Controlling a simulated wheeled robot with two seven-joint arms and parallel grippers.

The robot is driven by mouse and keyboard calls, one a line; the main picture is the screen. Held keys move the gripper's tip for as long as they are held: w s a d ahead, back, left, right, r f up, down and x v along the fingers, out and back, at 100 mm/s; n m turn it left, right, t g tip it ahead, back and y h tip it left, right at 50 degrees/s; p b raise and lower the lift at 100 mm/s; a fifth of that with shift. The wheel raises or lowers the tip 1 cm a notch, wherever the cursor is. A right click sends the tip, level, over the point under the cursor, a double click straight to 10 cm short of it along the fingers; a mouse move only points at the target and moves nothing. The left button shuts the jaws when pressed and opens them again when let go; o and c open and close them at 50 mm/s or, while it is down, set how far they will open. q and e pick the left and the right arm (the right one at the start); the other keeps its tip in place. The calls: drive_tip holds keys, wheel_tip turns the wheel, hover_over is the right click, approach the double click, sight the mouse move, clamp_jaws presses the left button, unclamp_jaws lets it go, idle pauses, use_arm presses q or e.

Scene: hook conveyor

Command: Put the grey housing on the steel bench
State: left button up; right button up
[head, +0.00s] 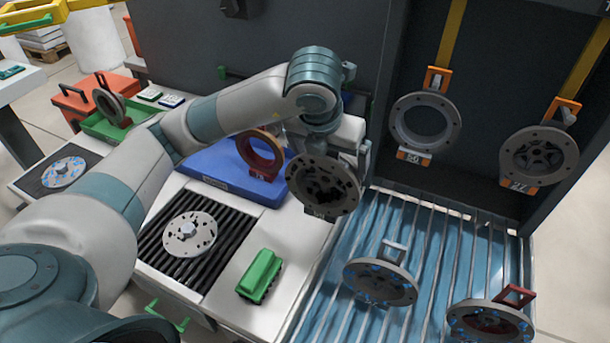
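A grey housing (318,188), a round flanged disc with a dark, pocketed inside and a small tag at its lower edge, hangs upright in the air near the middle of the head view. My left gripper (345,143) is at its top edge and appears shut on it; the fingers are mostly hidden. Below and to the left is a pale bench (296,238), which looks like the steel bench. On it are a black ribbed mat (153,250) with a grey disc (189,233) and a green block (261,276). My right gripper is out of view.
A blue tray (215,175) holds a reddish-brown ring (261,153). Two grey parts (425,124) (538,156) hang from orange hooks at right. Below them, a slatted blue rack (335,300) carries two flanged parts (380,282) (490,322). A green tray (104,128) stands far left.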

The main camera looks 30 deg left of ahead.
use_arm(q)
drive_tip(key=w+a+f+p, duration=0.1)
drive_tip(key=w+a+f, duration=0.4)
drive_tip(key=w+a, duration=0.1)
drive_tip(key=shift+a+f+p, duration=0.4)
drive_tip(key=shift+a, duration=0.5)
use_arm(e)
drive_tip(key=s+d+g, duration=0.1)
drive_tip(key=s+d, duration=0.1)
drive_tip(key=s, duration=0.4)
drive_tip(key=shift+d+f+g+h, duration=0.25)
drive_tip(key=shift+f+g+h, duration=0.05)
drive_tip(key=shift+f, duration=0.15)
use_arm(q)
drive_tip(key=shift+f, duration=0.15)
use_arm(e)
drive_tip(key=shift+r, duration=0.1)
